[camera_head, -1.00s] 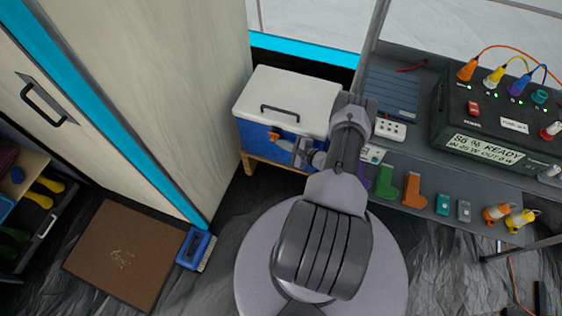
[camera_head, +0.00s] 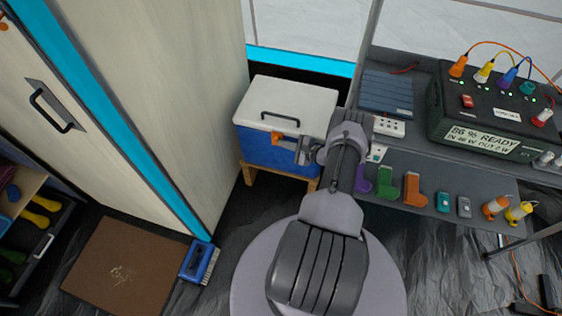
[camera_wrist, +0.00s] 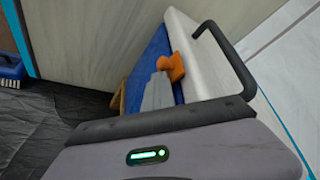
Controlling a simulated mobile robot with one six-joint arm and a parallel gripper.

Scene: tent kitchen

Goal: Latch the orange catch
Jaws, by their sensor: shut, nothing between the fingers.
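The orange catch (camera_head: 277,137) is on the front of a cool box, a blue body (camera_head: 265,155) with a white lid (camera_head: 290,97). The lid lies down on the body. In the wrist view the orange catch (camera_wrist: 175,68) sticks out from the front beside the lid edge. My gripper (camera_head: 294,144) is just right of the catch in the head view. In the wrist view its shut grey fingers (camera_wrist: 160,88) point at the catch and partly overlap it. I cannot tell whether they touch it, or whether the catch is fastened.
A black handle (camera_head: 280,117) stands on the lid, close to my gripper in the wrist view. The box rests on a wooden stand (camera_head: 249,175). A tall cabinet (camera_head: 165,90) is to the left. A grey shelf unit (camera_head: 440,180) with boots and lamps is to the right.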

